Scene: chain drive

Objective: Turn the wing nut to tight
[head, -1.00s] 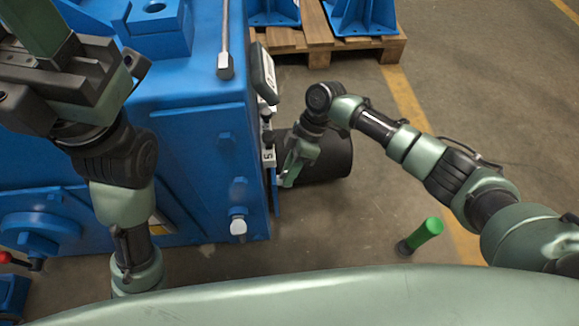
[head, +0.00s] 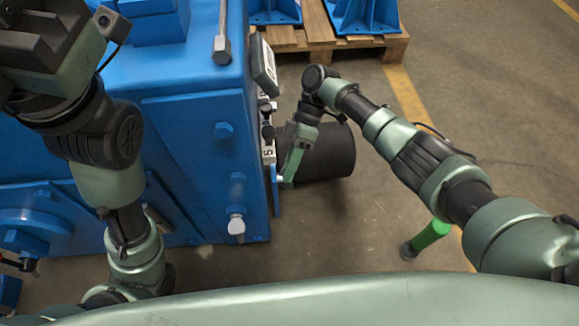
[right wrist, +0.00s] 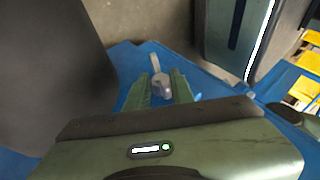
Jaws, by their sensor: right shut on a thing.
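The grey wing nut (right wrist: 163,88) sits between the green fingers of my right gripper (right wrist: 162,90) in the right wrist view. The gripper is shut on it. In the head view my right gripper (head: 287,172) points down against the right side face of the blue machine (head: 190,120); the nut is hidden there. My left arm stands at the left over the machine, and its fingers are out of the picture.
A dark cylinder (head: 328,155) sticks out of the machine beside my right gripper. A grey display box (head: 264,70) is above it. A green-handled item (head: 428,236) stands on the floor. A wooden pallet (head: 345,45) lies behind.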

